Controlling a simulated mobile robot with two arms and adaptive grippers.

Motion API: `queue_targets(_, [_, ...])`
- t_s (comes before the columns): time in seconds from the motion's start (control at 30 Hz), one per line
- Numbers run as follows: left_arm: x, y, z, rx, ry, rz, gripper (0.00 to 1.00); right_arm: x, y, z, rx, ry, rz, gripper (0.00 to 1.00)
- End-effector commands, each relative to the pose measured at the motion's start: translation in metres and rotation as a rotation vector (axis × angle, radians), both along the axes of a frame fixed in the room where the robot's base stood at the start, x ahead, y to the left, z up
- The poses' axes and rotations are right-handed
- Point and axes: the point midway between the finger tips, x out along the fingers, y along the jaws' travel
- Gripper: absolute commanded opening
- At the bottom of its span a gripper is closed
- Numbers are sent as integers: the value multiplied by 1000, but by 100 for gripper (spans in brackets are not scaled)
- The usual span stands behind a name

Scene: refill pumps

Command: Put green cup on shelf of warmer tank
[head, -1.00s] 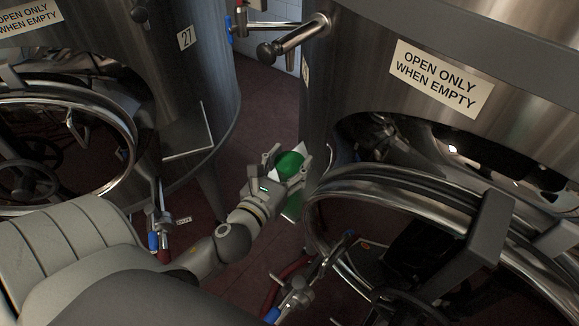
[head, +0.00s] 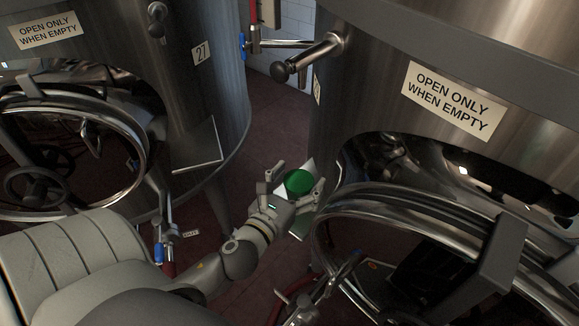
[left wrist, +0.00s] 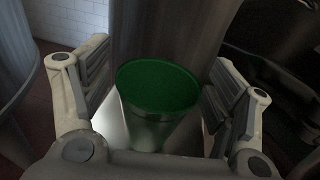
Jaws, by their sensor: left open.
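The green cup (head: 299,183) is upright, its round green top facing up. It stands on a pale metal shelf (head: 309,166) at the side of the right tank (head: 330,100). My left gripper (head: 298,181) is open, with one finger on each side of the cup. In the left wrist view, the cup (left wrist: 157,86) is between the spread fingers (left wrist: 153,92), with gaps on both sides. The shelf (left wrist: 108,125) shows under it and the tank wall (left wrist: 165,30) rises behind it. My right gripper is not in view.
The left tank (head: 215,90), marked 27, has its own side shelf (head: 197,148). A round metal door rim (head: 330,240) is close right of my left arm. A valve handle (head: 300,60) sticks out above. A narrow strip of dark red floor (head: 265,130) lies between the tanks.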

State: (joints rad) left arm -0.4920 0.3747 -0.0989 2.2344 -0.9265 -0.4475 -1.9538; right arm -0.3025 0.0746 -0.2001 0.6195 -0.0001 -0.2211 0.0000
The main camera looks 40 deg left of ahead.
Motion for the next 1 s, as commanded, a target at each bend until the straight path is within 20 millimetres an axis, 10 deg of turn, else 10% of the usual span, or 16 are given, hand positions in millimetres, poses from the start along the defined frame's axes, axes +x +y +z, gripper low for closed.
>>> queue_targets(1.0, [-114,-13,8,-3,-3,2,80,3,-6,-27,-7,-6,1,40])
